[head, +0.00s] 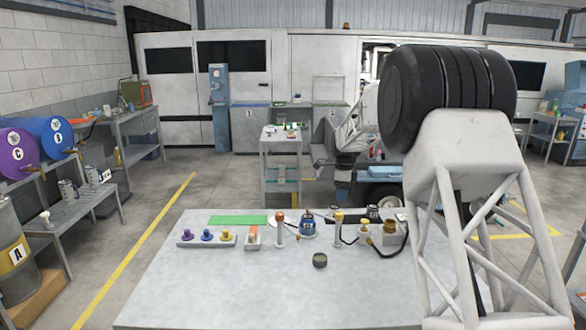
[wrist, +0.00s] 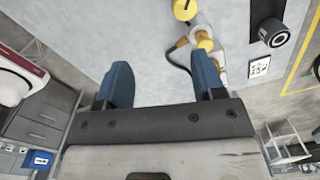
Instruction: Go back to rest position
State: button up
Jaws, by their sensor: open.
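My gripper (wrist: 163,82) shows in the wrist view with its two blue fingers wide apart and nothing between them. It is above the edge of a grey table, and part of a yellow-topped fitting with a dark hose (wrist: 178,55) shows beyond the fingers. In the head view the fingers are not visible. A large pale lattice structure with a black ribbed roller fills the right side and hides part of the table.
The grey table (head: 240,295) has a clear front half.

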jog(key=s+r+n, duration=0.3)
jog(key=s+r, duration=0.1)
jog(key=s, duration=0.7)
jog(key=s+r+n+t, duration=0.1)
jog(key=s+r+n, duration=0.35)
jog(key=s, duration=0.55)
jog(key=s+r+n, duration=0.3)
jog(key=s+r, duration=0.1)
jog(key=s, duration=0.7)
jog(key=s+f+n, duration=0.2)
jog(key=s+n, duration=0.1)
jog(key=s, duration=0.8)
jog(key=s+f+n+t, duration=0.1)
jog(key=s+n, duration=0.3)
jog(key=s, duration=0.7)
jog(key=s+a+f+n, duration=0.1)
jog(key=s+f+n, duration=0.2)
jog(key=s, duration=0.8)
jog(key=shift+f, duration=0.25)
jog(key=shift+n, duration=0.25)
jog(key=shift+c, duration=0.2)
